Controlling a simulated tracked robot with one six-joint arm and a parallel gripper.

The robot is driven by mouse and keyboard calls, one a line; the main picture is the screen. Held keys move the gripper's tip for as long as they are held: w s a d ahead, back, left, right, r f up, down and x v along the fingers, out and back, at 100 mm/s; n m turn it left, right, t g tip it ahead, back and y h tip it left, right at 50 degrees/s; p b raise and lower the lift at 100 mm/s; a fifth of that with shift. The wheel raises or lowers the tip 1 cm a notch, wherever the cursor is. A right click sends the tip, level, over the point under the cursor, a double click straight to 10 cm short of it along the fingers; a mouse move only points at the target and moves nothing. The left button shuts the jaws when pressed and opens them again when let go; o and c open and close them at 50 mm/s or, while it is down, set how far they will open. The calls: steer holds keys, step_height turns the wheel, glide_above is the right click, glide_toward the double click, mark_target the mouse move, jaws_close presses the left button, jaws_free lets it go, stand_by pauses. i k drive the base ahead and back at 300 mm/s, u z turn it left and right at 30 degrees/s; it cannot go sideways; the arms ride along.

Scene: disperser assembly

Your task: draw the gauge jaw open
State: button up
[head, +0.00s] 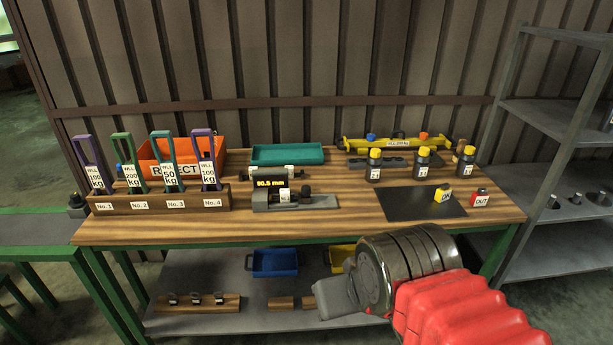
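The gauge (325,203) sits on the wooden bench, left of the dark mat. It has a grey base, a dark display (270,184) with yellow digits that look like 80.5 mm, and a small white label. A dark block with a knob (304,193) stands on the base, probably the jaw; its gap is too small to make out. My gripper (337,298) is at the lower middle, in front of the bench and apart from the gauge. One grey finger shows at its end, so its opening cannot be judged. My red-sleeved arm reaches in from the lower right.
A wooden rack (160,203) of several tagged shackles stands left of the gauge, with an orange reject bin (180,150) behind. A teal tray (287,153) lies behind the gauge. Dark bottles (374,167), a yellow beam (405,145) and a dark mat (410,206) are to the right.

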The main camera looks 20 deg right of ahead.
mark_target(305, 189)
steer(key=u, duration=0.05)
steer(key=i, duration=1.25)
